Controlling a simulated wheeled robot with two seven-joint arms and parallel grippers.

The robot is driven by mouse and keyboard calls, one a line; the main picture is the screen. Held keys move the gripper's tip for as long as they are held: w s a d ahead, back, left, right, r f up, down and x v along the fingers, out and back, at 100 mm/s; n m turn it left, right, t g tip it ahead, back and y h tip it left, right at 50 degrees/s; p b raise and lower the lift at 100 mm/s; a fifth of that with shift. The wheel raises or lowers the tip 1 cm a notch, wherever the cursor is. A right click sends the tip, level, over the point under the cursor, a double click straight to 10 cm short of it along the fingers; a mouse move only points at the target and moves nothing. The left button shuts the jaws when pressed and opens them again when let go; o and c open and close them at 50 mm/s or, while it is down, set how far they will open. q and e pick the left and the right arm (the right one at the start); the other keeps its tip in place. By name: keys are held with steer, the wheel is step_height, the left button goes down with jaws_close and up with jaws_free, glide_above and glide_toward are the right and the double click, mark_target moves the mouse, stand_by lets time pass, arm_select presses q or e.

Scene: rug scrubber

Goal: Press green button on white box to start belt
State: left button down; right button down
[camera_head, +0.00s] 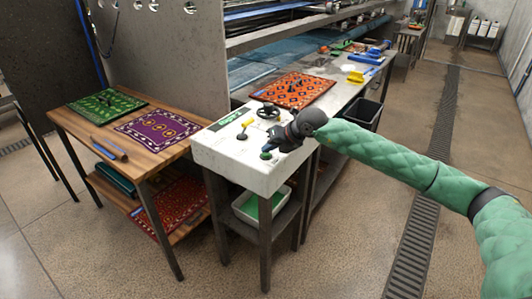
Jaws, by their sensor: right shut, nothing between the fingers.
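The white box (236,165) stands on dark legs in the middle of the view, with controls on its top. A green button (266,155) shows near its front right edge. A yellow-topped lever (244,129) and a black handwheel (268,111) are also on its top. My right gripper (275,146), at the end of the green-sleeved arm from the right, is shut and empty. Its tip is right by the green button; I cannot tell whether it touches. My left gripper is not in view.
A wooden table (165,158) with green and purple rugs stands left of the box. Behind it, a grey worktop (325,100) holds an orange rug (291,90) and tools. A black bin (361,113) stands behind my arm. The floor at front is clear.

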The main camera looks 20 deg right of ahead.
mark_target(269, 154)
steer(key=shift+r, duration=0.95)
steer(key=shift+r+p, duration=0.8)
steer(key=shift+r, duration=1.7)
